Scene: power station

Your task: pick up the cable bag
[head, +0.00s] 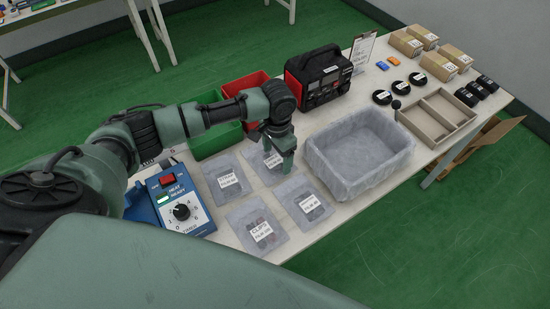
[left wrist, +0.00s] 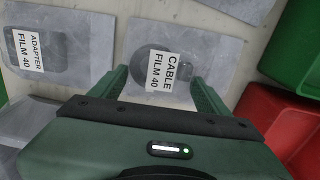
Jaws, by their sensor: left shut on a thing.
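The cable bag (head: 252,158) is a flat, clear grey bag on the white table, in the back right of a group of bags. In the left wrist view the cable bag (left wrist: 147,85) shows a white label reading "CABLE FILM 40" and a dark round shape inside. My left gripper (head: 281,165) is down at this bag and partly covers it in the head view. The bag looks flat at table height; any lift cannot be told. My right gripper is not in view.
An adapter bag (left wrist: 33,50) lies beside it. A lined grey bin (head: 345,187) stands right of the bags. Green (head: 214,143) and red (head: 236,86) bins stand behind. A blue heat sealer (head: 168,213) is at the left. A wooden divided tray (head: 460,109) is farther right.

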